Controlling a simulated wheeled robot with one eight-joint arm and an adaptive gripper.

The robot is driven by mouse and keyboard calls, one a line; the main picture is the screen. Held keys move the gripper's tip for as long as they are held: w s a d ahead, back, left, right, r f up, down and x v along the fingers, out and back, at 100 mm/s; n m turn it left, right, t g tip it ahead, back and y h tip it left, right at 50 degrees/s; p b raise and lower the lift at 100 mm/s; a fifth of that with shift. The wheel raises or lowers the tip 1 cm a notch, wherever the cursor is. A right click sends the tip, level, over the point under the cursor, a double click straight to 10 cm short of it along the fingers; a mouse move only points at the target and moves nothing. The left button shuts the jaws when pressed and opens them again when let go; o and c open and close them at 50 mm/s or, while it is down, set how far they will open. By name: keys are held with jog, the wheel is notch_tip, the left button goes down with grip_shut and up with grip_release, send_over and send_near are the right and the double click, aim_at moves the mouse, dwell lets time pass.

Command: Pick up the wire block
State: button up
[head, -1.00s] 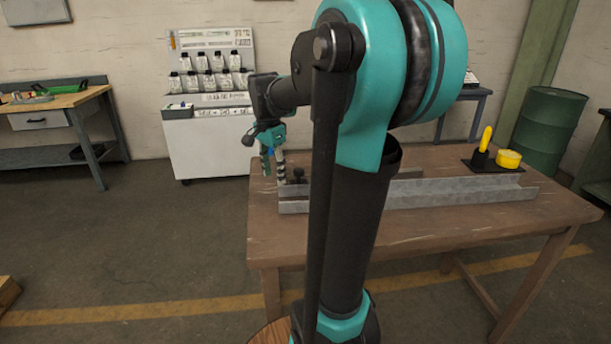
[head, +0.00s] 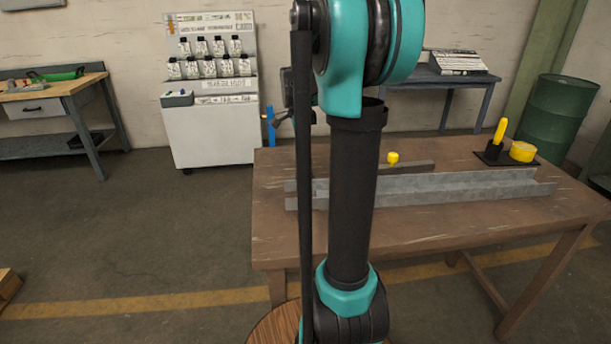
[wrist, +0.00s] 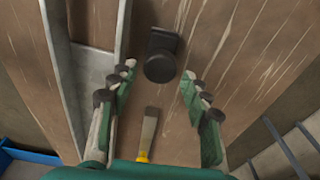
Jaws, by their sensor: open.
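A black block with a round knob-like top (wrist: 162,58) lies on the brown wooden table in the wrist view; it may be the wire block, but I cannot be sure. My gripper (wrist: 159,70) is open, with its green and grey fingers spread to either side of the near end of this block. I cannot tell how far above it the fingertips are. Nothing is held. In the head view my arm hides the block and most of my gripper.
A grey metal channel (head: 455,188) runs along the table (head: 450,232), left of the fingers in the wrist view. A flat tool with a yellow end (wrist: 147,135) shows between the fingers.

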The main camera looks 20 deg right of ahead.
aim_at(307, 173)
jog(key=shift+s+d+f, duration=0.1)
jog(key=shift+f, duration=1.6)
jog(key=shift+d+f, duration=0.1)
jog(key=shift+f, duration=1.6)
grip_shut()
jog(key=shift+r, duration=0.1)
notch_tip(307, 173, up, 20)
